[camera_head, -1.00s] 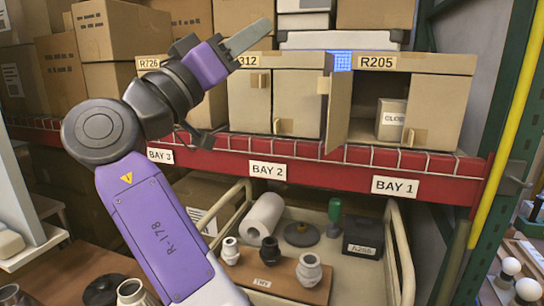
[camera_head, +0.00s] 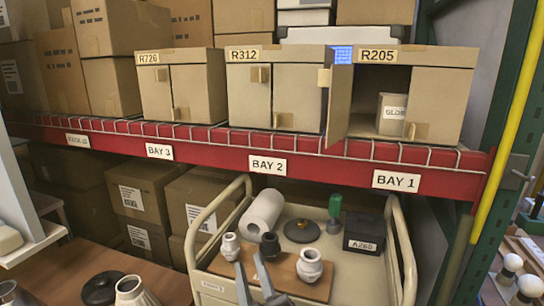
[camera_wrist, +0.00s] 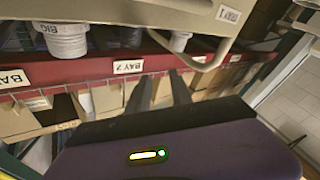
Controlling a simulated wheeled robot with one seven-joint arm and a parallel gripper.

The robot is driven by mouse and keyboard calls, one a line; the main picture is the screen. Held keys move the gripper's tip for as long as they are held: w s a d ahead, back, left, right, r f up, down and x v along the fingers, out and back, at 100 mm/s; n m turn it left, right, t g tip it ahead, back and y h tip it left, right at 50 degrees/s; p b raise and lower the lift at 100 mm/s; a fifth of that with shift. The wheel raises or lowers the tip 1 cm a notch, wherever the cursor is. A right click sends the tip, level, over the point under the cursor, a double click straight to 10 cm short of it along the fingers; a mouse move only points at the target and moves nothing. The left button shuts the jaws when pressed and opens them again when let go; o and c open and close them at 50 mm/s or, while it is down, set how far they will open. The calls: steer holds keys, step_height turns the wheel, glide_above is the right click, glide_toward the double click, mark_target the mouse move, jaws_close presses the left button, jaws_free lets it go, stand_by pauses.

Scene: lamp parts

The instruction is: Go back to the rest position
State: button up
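My gripper (camera_head: 249,264) shows only as two grey fingers at the bottom of the head view, in front of the trolley's wooden board. The fingers stand apart with nothing between them. In the wrist view my gripper (camera_wrist: 161,76) also shows two dark fingers spread with an empty gap. The rest of my arm is out of the head view.

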steer(key=s+d+f+m+g+h, duration=0.1)
steer(key=s+d+f, duration=0.4)
steer(key=s, duration=0.8)
steer(key=s+d+f+m+g+h+b, duration=0.1)
steer(key=s+d+f+m, duration=0.3)
steer(key=s+d, duration=0.7)
steer(key=s+d+f+m+g+h+b, duration=0.1)
steer(key=s+d+f, duration=0.6)
steer(key=s, duration=0.9)
steer(key=d+m+g+h, duration=0.1)
steer(key=m+h, duration=0.1)
steer(key=shift+s+g+h, duration=0.3)
steer(key=shift+s, duration=0.05)
